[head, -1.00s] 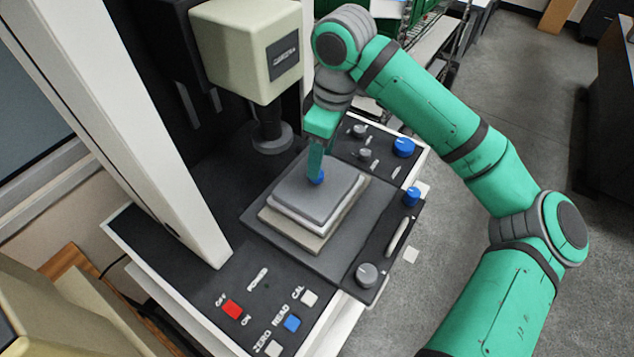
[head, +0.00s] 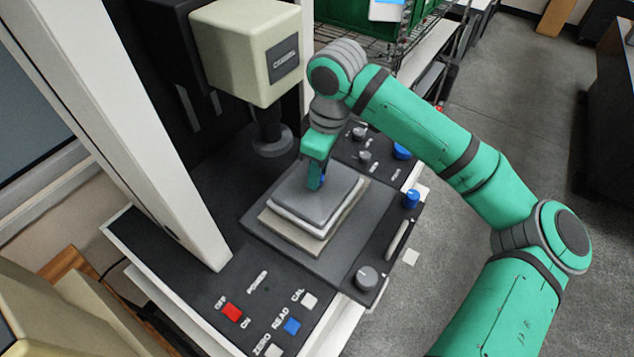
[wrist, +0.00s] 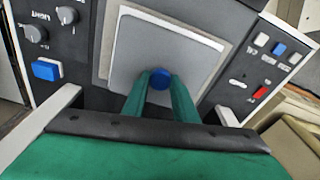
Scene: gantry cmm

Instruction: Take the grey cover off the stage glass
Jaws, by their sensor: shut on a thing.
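The grey cover (head: 308,205) is a flat square slab with a small blue knob (wrist: 160,80) at its middle. In the head view it lies over a lighter, beige-edged plate (head: 292,236) on the dark stage (head: 352,263). My gripper (head: 315,184) comes down from above and its fingers are shut on the blue knob. The wrist view shows both green fingers on either side of the knob, with the cover (wrist: 186,52) under it. The stage glass cannot be told apart beneath the cover.
The cream camera head (head: 250,50) and its dark lens (head: 270,138) hang just behind the stage. A white column (head: 130,130) stands to the left. Knobs sit along the right, including a blue one (head: 411,198); a red power switch (head: 232,312) is at the front.

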